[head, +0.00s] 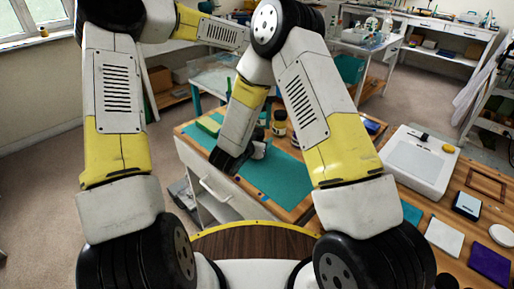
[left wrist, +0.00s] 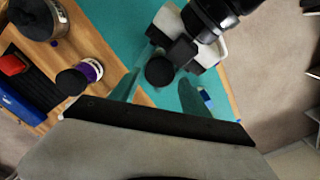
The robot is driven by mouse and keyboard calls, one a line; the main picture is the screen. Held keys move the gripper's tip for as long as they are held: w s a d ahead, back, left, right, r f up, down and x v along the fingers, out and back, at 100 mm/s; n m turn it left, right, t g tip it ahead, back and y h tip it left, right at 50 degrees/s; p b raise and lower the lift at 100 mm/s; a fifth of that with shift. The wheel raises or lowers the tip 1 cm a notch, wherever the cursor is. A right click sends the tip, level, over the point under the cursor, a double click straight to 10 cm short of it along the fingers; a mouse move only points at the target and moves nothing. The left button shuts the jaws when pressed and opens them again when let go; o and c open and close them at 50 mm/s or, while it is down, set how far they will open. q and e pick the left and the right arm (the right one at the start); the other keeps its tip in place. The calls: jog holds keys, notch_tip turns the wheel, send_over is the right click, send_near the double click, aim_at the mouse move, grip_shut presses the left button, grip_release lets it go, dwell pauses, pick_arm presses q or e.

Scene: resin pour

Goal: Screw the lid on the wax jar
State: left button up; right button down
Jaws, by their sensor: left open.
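My left gripper (left wrist: 160,94) is open, its two teal-grey fingers apart above the mat in the left wrist view. A round black lid-like disc (left wrist: 160,72) shows beyond and between them, with a dark block and white parts beside it. I cannot tell whether the disc sits on the wax jar. My right gripper (left wrist: 196,48) comes in from the top, close to the disc; its fingertips are unclear. In the head view its black wrist (head: 230,160) is low over the mat next to a small whitish thing (head: 258,150). My arms hide the left gripper in the head view.
The teal mat (head: 278,183) covers much of the bench. A dark-capped jar with a purple and white label (left wrist: 89,70) and a larger brown jar (left wrist: 40,28) stand on the wood beside it. A white machine (head: 418,160) stands to the right.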

pick_arm(q)
jog(key=shift+f, duration=1.45)
grip_shut()
jog(key=m, duration=1)
jog(key=shift+o, duration=1.5)
grip_release()
